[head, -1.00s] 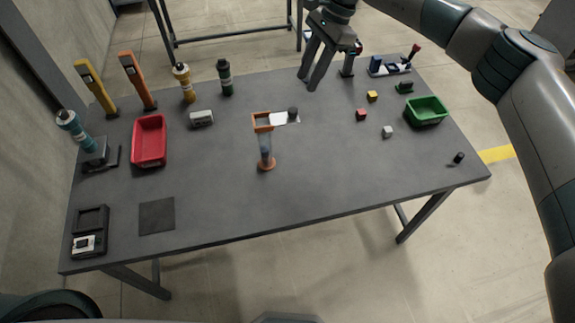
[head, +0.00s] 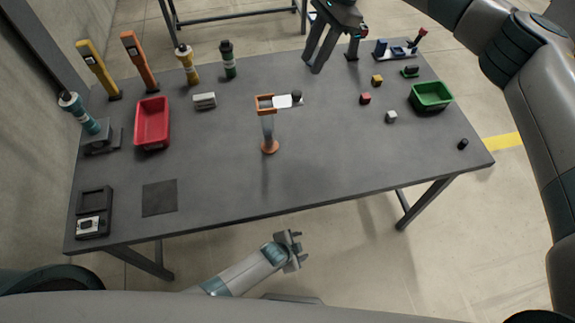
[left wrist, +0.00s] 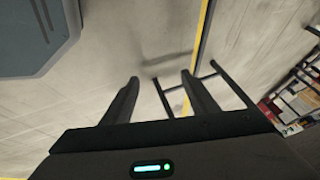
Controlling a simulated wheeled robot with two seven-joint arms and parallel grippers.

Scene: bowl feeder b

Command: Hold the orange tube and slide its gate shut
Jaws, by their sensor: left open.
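The orange tube (head: 269,130) stands upright near the middle of the table, with an orange base, a clear body and an orange frame on top. Its white gate (head: 284,101) with a dark knob (head: 296,96) sticks out to the right of the top frame. My left gripper (head: 296,249) is in front of the table's near edge, apart from the tube. In the left wrist view its two fingers (left wrist: 160,92) are spread, with floor between them. My right gripper (head: 316,58) is above the far part of the table, its two fingers apart and nothing between them.
A red bin (head: 139,132) is at left and a green bin (head: 418,101) at right. Small cubes lie near the green bin, including a red one (head: 365,98). Upright tools and bottles line the back left. The table (head: 235,180) is clear in front of the tube.

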